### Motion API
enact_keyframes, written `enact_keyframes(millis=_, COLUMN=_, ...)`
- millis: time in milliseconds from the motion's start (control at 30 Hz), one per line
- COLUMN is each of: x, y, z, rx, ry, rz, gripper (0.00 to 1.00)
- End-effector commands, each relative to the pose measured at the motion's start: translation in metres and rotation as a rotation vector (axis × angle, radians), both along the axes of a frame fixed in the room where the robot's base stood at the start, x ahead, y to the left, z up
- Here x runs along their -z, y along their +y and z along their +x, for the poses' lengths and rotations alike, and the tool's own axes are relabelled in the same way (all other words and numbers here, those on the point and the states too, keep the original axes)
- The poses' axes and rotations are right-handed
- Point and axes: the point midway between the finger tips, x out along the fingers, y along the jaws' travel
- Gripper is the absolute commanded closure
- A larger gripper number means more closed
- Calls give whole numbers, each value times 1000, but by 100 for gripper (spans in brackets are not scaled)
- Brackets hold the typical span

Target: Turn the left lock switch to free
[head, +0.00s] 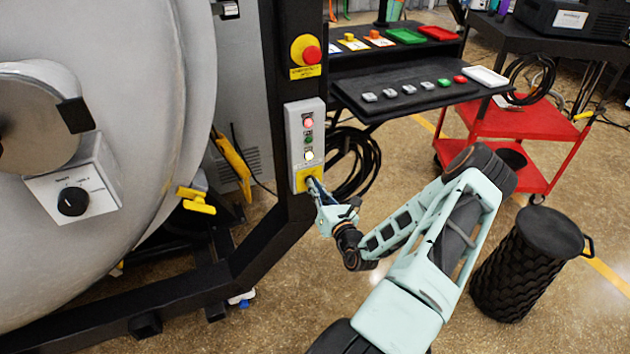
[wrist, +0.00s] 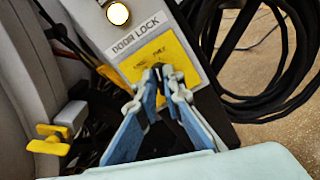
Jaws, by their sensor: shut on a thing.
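The lock switch sits on a yellow plate (head: 304,175) at the bottom of a grey control box (head: 294,122), which is fixed to the black post. In the wrist view the yellow plate (wrist: 183,49) is under a "DOOR LOCK" label (wrist: 136,33). My gripper (head: 313,184) reaches the plate from the lower right. In the wrist view its blue-and-white fingers (wrist: 160,74) are closed together on the small dark switch at the lower part of the plate. The fingertips hide most of the switch, so its angle cannot be read.
Above are a red light (head: 308,123), a lit white light (head: 309,155) and a red emergency button (head: 311,54). The furnace door with a black knob (head: 73,201) is at left. Black cables (head: 357,160) hang behind the post. A black canister (head: 527,265) stands at right.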

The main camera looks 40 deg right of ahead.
Motion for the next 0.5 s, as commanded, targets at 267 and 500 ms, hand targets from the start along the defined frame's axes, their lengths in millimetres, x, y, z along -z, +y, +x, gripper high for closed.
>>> enact_keyframes(millis=267, x=0, y=0, z=0, rx=0, ry=-34, rz=150, gripper=100)
enact_keyframes(millis=500, x=1, y=0, z=0, rx=-1, ry=-48, rz=209, gripper=100)
